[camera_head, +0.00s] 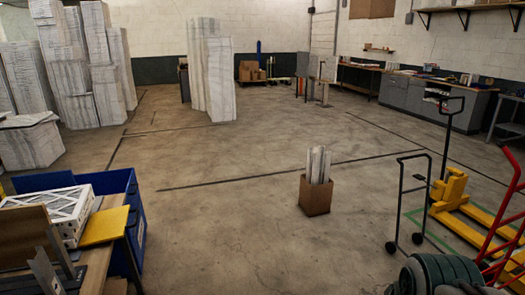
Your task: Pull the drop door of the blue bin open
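The blue bin (137,217) stands at the lower left, partly hidden by a wooden bench top and the things on it. Its rim and right side show. I cannot make out the drop door or tell whether it is open or shut. A white framed filter (62,208) lies in front of the bin and overlaps it in the picture. My gripper is not in view.
A cardboard box (315,195) with upright pieces stands mid-floor. A hand truck (410,205) and yellow pallet jack (455,200) stand right. The floor between is clear.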

